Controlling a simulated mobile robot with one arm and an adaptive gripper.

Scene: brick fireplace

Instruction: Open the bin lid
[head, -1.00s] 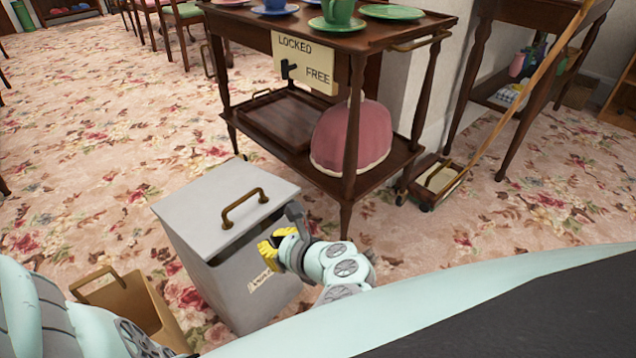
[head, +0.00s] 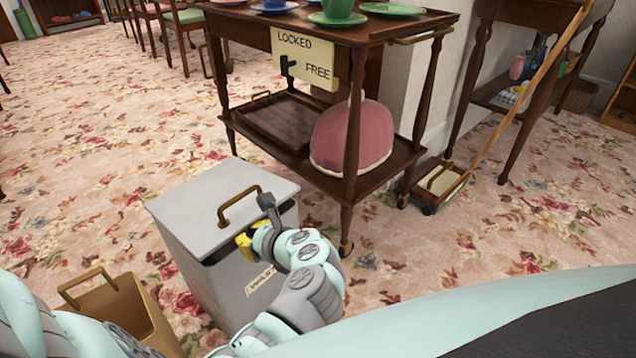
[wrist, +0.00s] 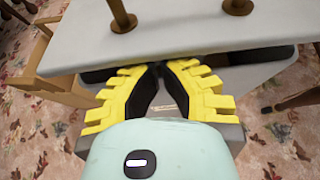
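A grey bin (head: 228,285) stands on the carpet, with a flat grey lid (head: 195,200) and a brass handle (head: 238,205) on top. A dark gap shows below the lid's front edge. My gripper (head: 245,242), with yellow fingers, is at that front edge, below the handle. In the wrist view, the fingertips of my gripper (wrist: 159,66) come together at the dark gap, just under the edge of the lid (wrist: 180,40). Nothing shows between the fingers. Whether the tips touch the lid cannot be told. A label on the bin's front is partly hidden by my arm.
A tan handled container (head: 112,305) stands close to the bin's left. A wooden trolley (head: 385,170) with dishes, a pink domed thing (head: 345,140) and a LOCKED/FREE sign (head: 305,62) stands behind right. Carpet is open to the left.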

